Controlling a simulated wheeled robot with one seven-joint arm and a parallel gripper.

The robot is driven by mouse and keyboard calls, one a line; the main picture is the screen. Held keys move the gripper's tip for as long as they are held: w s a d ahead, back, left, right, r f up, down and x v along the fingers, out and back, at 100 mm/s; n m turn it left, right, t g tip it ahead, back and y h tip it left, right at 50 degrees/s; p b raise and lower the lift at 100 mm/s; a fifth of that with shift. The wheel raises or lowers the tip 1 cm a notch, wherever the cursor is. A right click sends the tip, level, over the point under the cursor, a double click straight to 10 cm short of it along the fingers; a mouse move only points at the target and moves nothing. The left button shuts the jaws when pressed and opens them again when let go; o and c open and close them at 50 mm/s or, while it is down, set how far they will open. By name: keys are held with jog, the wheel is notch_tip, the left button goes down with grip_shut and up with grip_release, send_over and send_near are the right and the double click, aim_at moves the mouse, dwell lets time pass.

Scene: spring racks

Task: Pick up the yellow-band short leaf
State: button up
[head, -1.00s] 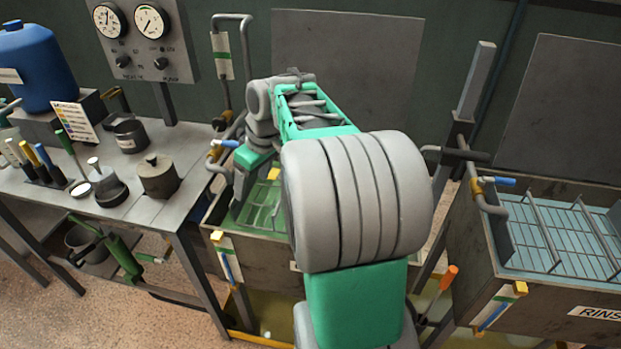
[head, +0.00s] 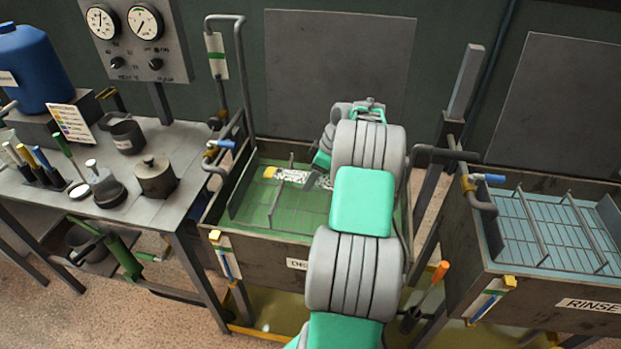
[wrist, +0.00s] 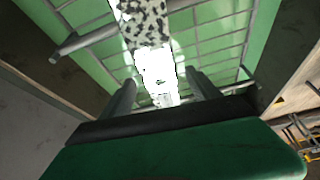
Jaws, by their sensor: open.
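The yellow-band short leaf (head: 295,176) lies in the rack in the green-lined tank (head: 285,240). In the head view its left end is yellow, its body is speckled white, and its right part is hidden behind my arm. In the wrist view a speckled black-and-white leaf (wrist: 145,28) runs down from the top edge, turns bright white, and passes between my fingers; no yellow shows there. My gripper (wrist: 161,82) is open, with one finger on each side of the leaf. I cannot tell whether the fingers touch it. The head view hides the fingertips behind my arm.
Rack bars (wrist: 80,42) cross near the leaf. A pipe with a blue-handled valve (head: 220,146) stands at the tank's left. The RINSE tank (head: 590,304) is at the right. A bench (head: 200,160) with pots and tools stands at the left.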

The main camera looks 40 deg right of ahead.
jog(key=shift+c, duration=0.4)
grip_shut()
jog(key=shift+w+r, duration=0.1)
jog(key=shift+r, duration=0.05)
dwell(0.5)
